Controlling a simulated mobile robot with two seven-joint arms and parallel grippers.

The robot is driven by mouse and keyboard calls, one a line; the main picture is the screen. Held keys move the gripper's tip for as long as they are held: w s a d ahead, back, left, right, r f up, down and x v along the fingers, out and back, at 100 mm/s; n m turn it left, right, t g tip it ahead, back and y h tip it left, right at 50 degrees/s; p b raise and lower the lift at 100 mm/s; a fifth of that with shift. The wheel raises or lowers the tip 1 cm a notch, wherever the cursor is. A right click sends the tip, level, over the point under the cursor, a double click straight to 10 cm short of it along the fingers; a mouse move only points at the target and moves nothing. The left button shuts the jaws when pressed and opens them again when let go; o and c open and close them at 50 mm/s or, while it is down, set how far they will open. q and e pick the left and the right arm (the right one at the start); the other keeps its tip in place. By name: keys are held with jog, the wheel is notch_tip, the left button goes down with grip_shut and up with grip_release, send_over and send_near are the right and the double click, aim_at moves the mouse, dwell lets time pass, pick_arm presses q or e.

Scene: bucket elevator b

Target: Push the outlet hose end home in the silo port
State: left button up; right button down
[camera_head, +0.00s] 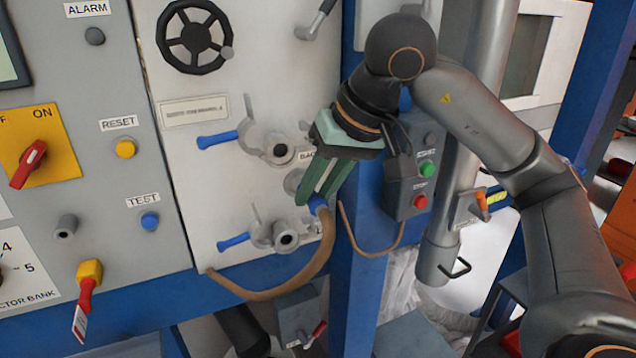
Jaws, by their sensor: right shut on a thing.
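My right gripper (316,198) comes in from the upper right. The brown hose (292,289) hangs from this end in a curve down to the panel's lower left. A round grey fitting (293,182) shows just left of the fingers, partly hidden by them. Two ports with blue-handled clamps, an upper one (281,152) and a lower one (286,239), sit nearby. I cannot read which port is the silo's, nor whether the hose end touches one. My left gripper is not in view.
A black handwheel (194,38) is above on the panel. A start/stop box (407,172) on a blue post stands right of the gripper, with a thin brown cable below. A grey control panel (100,190) with switches is at left. A grey vertical pipe (450,220) stands at right.

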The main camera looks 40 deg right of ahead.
pick_arm(q)
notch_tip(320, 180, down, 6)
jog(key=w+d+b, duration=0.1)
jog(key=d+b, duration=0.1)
jog(key=b, duration=0.5)
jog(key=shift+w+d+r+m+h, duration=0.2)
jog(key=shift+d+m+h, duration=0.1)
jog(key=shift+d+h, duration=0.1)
pick_arm(e)
notch_tip(320, 180, down, 18)
jog(key=shift+f, duration=0.2)
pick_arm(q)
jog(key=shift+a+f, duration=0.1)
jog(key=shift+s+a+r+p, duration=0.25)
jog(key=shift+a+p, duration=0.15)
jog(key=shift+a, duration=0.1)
pick_arm(e)
jog(key=shift+w+d, duration=0.25)
jog(key=shift+w, duration=0.7)
jog(key=shift+w+d, duration=0.25)
jog(key=shift+w, duration=0.7)
jog(key=shift+w+d, duration=0.25)
jog(key=shift+w, duration=0.7)
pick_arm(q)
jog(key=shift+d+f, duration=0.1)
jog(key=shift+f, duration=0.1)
